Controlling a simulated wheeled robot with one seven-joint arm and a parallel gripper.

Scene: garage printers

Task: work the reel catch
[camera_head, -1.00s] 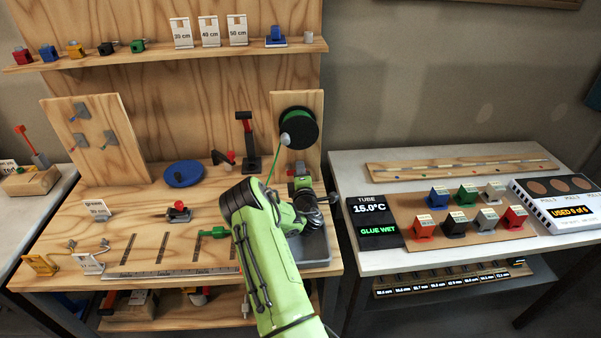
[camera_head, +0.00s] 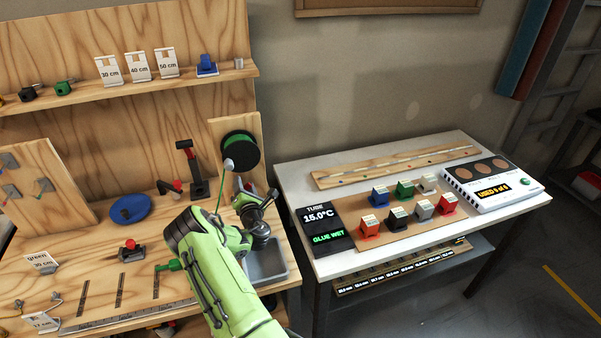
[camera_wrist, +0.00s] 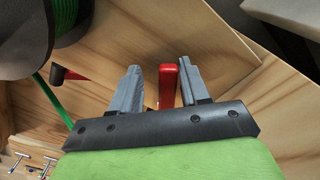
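The reel (camera_head: 240,150), black with green filament, hangs on an upright wooden board at the bench's right end; its edge shows at upper left in the wrist view (camera_wrist: 62,30). A green strand runs down from it past a pale round bead (camera_head: 228,164). A red upright lever (camera_wrist: 168,85), which looks like the catch, stands between the grey fingers of my gripper (camera_wrist: 160,72). The fingers are apart, with a gap clear on the left and a narrower one on the right. In the head view my arm hides most of the lever's surroundings.
A grey tray (camera_head: 266,266) lies beside my wrist. A blue disc (camera_head: 130,208) and a red-handled tool (camera_head: 187,152) stand to the left. On the right, a white table (camera_head: 290,178) bears colored blocks, a "GLUE WET" display (camera_head: 327,229) and a "USED" counter (camera_head: 492,190).

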